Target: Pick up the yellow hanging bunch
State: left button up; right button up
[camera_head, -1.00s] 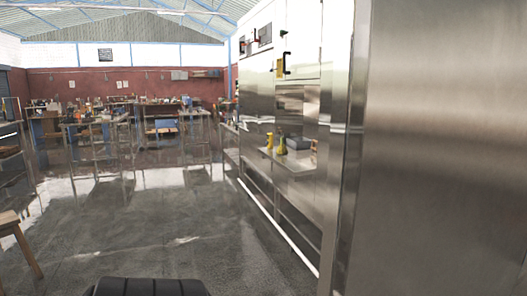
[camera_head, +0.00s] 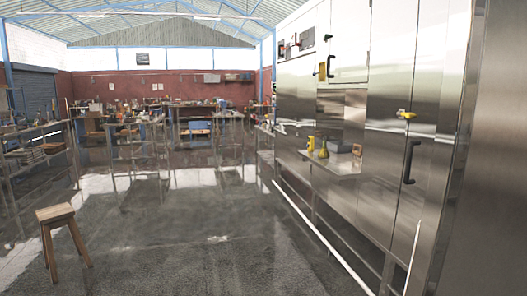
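A small yellow thing (camera_head: 322,71) hangs on the front of the tall steel machine (camera_head: 385,60), beside a black handle (camera_head: 330,66). Another small yellow thing (camera_head: 407,115) sits on the machine's nearer door, above a long black handle (camera_head: 409,162). Both are too small to tell whether either is a bunch. Neither of my grippers is in view.
A steel shelf (camera_head: 345,168) on the machine holds yellow items (camera_head: 323,153) and a grey box (camera_head: 340,146). A wooden stool (camera_head: 56,214) stands at the left. Cluttered workbenches stand farther back. The floor (camera_head: 190,255) in the middle is open.

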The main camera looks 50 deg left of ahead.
aim_at(324, 153)
jog(key=u, duration=2)
jog(key=i, duration=2.7)
jog(key=z, duration=2.25)
jog(key=i, duration=1.25)
jog(key=u, duration=1.5)
